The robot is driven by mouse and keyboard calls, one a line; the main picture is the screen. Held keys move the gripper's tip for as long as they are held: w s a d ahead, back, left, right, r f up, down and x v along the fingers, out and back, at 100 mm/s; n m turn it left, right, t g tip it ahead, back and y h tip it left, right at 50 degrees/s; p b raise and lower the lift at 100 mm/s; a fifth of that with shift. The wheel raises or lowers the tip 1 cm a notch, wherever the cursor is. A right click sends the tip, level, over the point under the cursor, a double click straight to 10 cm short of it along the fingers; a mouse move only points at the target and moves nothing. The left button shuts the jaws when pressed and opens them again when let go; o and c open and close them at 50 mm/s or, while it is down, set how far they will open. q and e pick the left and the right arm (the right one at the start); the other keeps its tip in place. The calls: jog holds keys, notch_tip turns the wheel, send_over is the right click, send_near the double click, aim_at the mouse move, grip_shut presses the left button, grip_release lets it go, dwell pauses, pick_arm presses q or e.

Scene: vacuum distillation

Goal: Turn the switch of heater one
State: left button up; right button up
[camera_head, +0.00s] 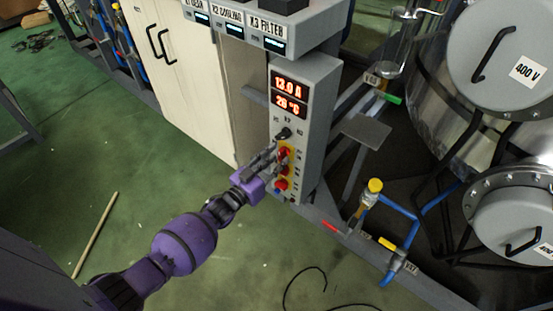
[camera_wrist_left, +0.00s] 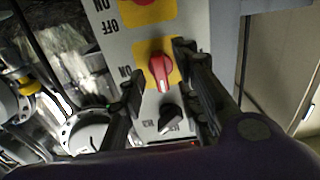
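The grey control panel (camera_head: 315,120) stands upright with lit red displays reading 13.0 A and about 26 °C. In the left wrist view a red switch (camera_wrist_left: 160,73) sits on a yellow plate, with a black knob (camera_wrist_left: 171,118) beside it. The black knob also shows in the head view (camera_head: 283,133). My left gripper (camera_head: 277,158) is at the panel's front, its fingers partly covering the red switches. In the wrist view its fingers (camera_wrist_left: 158,78) are apart, one on each side of the red switch; contact is unclear. My right gripper is out of view.
Another red switch (camera_wrist_left: 144,2) on a yellow plate is beside the first. A white cabinet (camera_head: 180,70) stands left of the panel. Blue pipes with a yellow-capped valve (camera_head: 375,186) and steel vessels (camera_head: 510,55) are at the right. Green floor is open at the left.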

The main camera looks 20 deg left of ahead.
pick_arm(q)
jog(key=v, duration=1.1)
jog(key=shift+s, duration=0.25)
